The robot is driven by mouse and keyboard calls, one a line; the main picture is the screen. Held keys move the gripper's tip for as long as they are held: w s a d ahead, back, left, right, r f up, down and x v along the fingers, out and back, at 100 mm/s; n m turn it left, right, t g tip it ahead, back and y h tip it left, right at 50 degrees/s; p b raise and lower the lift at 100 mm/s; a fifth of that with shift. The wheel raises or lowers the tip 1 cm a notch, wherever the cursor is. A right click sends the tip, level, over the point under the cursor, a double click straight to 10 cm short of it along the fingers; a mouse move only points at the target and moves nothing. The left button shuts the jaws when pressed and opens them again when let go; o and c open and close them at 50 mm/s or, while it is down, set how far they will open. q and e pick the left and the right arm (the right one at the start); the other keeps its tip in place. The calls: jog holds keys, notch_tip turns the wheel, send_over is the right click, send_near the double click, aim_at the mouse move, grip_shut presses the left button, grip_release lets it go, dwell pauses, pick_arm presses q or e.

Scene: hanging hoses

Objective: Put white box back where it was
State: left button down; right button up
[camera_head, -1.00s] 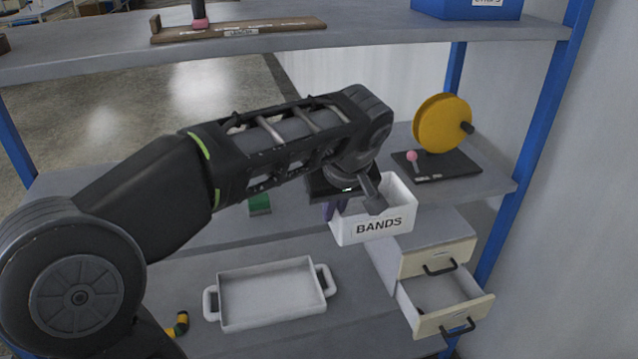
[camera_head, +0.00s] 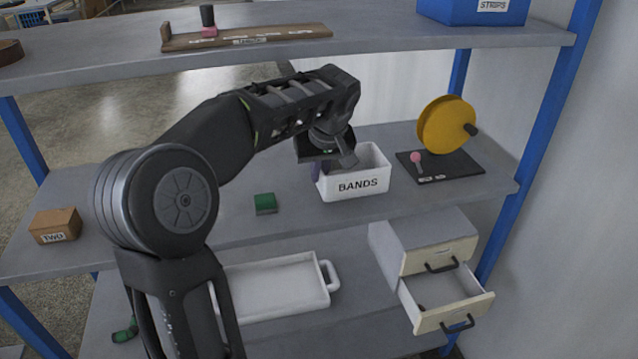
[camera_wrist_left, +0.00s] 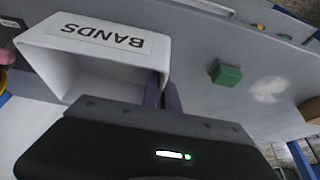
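The white box (camera_head: 357,184), labelled BANDS, is upright at the front of the middle shelf (camera_head: 290,222), left of the yellow reel. I cannot tell whether its base touches the shelf. My left gripper (camera_head: 318,168) reaches down at the box's left wall. In the left wrist view the box (camera_wrist_left: 100,52) shows its open top. There the two purple fingers of the left gripper (camera_wrist_left: 163,92) stand close together, one on each side of the box's end wall, pinching it. My wrist hides part of the box's rear left. My right gripper is not in view.
A yellow reel (camera_head: 446,125) on a black base stands right of the box. A green block (camera_head: 265,203) lies to its left, with clear shelf between. Below are a white tray (camera_head: 275,285) and an open drawer (camera_head: 445,298). The upper shelf (camera_head: 400,35) overhangs behind.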

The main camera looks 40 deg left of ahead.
aim_at(319, 189)
pick_arm(q)
jog(key=shift+f, duration=1.8)
jog(key=c, duration=1.6)
grip_release()
jog(key=shift+c, duration=0.2)
jog(key=v, duration=1.2)
jog(key=shift+r, duration=0.1)
